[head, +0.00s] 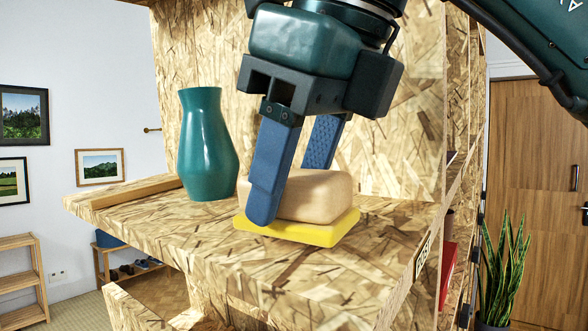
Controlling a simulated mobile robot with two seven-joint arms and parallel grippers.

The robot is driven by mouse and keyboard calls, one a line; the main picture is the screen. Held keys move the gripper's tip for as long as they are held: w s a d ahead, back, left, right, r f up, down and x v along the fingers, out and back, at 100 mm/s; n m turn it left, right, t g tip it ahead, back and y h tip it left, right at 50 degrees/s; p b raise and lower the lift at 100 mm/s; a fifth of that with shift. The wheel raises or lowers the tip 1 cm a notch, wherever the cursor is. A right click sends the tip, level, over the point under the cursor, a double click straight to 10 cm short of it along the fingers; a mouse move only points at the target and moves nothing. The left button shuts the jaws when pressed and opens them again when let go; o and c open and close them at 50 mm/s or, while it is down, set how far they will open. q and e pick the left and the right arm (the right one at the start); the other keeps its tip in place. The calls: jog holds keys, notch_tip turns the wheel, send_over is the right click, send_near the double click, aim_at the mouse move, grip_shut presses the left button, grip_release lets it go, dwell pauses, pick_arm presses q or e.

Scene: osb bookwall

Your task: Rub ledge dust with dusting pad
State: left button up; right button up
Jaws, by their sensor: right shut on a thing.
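The dusting pad (318,196) has a beige block on top and a yellow base (300,232). It lies flat on the chipboard ledge (225,240), near the middle. My right gripper (290,190) points down from above, and its blue fingers are shut on the pad's beige block. The near finger covers the block's left part, and the far finger is partly hidden behind the block. I cannot make out any dust on the speckled ledge; whatever is under the pad is hidden. My left gripper is not in view.
A teal vase (206,150) stands upright on the ledge, left of the pad. A wooden strip (135,192) lies along the ledge's left back. A chipboard panel (400,150) rises behind. The ledge is bare in front of and right of the pad.

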jog(key=shift+w+f+b, duration=0.1)
jog(key=shift+f+b, duration=0.45)
jog(key=shift+f, duration=0.25)
jog(key=shift+d, duration=0.1)
